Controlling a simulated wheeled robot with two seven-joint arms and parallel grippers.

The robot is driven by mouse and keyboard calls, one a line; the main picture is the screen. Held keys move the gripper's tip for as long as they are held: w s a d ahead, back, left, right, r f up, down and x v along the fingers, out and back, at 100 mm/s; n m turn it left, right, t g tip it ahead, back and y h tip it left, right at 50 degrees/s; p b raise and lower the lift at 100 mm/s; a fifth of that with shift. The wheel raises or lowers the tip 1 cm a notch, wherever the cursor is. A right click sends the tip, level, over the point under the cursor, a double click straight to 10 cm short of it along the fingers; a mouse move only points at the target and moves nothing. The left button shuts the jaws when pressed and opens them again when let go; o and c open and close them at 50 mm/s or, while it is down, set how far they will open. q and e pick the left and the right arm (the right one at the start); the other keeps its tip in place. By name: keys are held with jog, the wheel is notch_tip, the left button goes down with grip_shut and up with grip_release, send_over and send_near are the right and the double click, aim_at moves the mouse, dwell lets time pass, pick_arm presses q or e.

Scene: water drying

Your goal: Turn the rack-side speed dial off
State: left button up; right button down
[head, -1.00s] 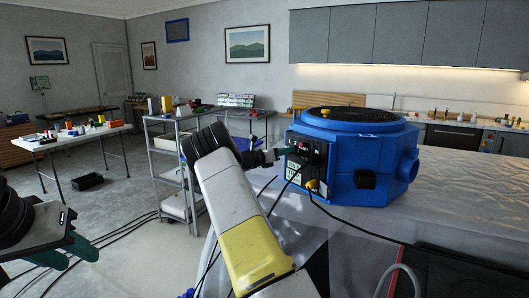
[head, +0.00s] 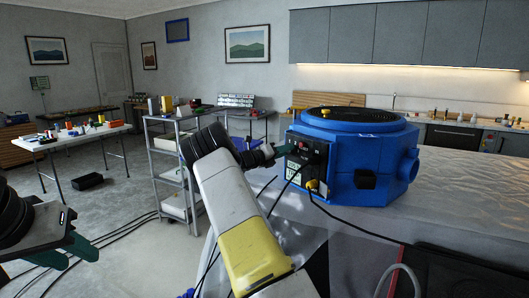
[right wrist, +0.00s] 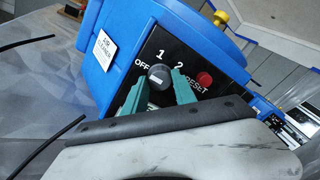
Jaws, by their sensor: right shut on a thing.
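The speed dial (right wrist: 160,77) is a round dark knob on the black panel of a blue air machine (head: 345,158), beside the printed marks OFF, 1 and 2. My right gripper (right wrist: 160,88) has its green fingers on either side of the dial and is shut on it. Which mark the dial points to is hard to tell. In the head view my right gripper (head: 284,150) reaches the machine's left panel, and the dial is too small to make out. My left gripper (head: 76,254) is at the lower left, empty, with its green fingers apart.
A red RESET button (right wrist: 204,79) is close to the right finger. A yellow plug (head: 312,185) and black cables are below the panel. The machine stands on a pale worktop (head: 460,195). A grey shelf rack (head: 168,170) is behind my right arm.

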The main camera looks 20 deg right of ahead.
jog(key=shift+f, duration=0.1)
jog(key=c, duration=1)
grip_release()
jog(key=v, duration=0.8)
